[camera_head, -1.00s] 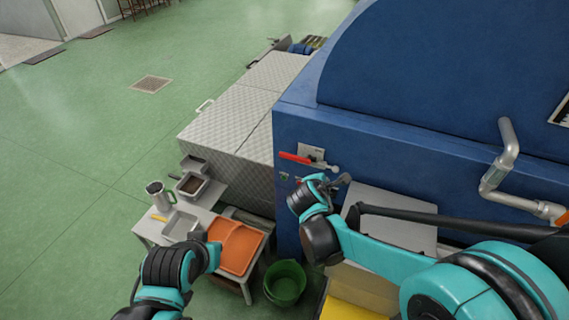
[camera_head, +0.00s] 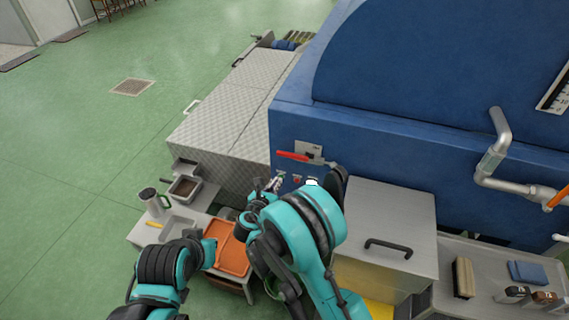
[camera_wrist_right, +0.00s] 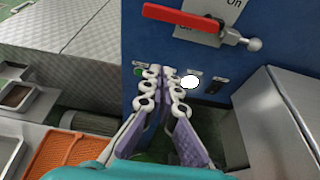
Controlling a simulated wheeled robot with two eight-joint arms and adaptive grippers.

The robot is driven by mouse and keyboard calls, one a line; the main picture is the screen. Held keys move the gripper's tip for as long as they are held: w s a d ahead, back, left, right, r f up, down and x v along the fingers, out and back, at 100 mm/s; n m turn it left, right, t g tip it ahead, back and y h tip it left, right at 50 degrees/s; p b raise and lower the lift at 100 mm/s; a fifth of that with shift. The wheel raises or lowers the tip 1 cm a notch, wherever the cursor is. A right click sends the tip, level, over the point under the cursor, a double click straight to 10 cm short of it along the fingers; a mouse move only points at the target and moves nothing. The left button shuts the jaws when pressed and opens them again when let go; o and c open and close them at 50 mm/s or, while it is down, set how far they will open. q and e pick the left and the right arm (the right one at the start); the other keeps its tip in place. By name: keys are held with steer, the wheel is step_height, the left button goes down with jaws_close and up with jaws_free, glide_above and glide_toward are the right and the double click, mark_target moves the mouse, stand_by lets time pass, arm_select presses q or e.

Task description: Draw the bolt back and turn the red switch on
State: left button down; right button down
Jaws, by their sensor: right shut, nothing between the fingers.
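The red switch (camera_head: 299,158) is a long red handle on a pale plate on the blue machine's front. In the right wrist view the red handle (camera_wrist_right: 182,17) lies nearly level, with "On" printed above its right end. The metal bolt (camera_wrist_right: 236,38) with a ball knob sits at the handle's right end. My right gripper (camera_head: 275,184) is below and left of the switch. In the right wrist view its fingers (camera_wrist_right: 160,80) are shut and empty, apart from handle and bolt. My left gripper (camera_head: 208,250) is by the orange tray; its fingers are unclear.
A green button (camera_wrist_right: 139,71), a lit white button (camera_wrist_right: 190,82) and a black switch (camera_wrist_right: 216,86) are near my right fingertips. A grey box (camera_head: 385,225) stands right of the panel. The orange tray (camera_head: 232,258) is on a low table at left.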

steer(key=shift+w, duration=0.1)
steer(key=w+d+b, duration=0.2)
steer(key=w+d, duration=0.1)
steer(key=w, duration=0.5)
steer(key=shift+w+r, duration=0.3)
steer(key=shift+w, duration=0.1)
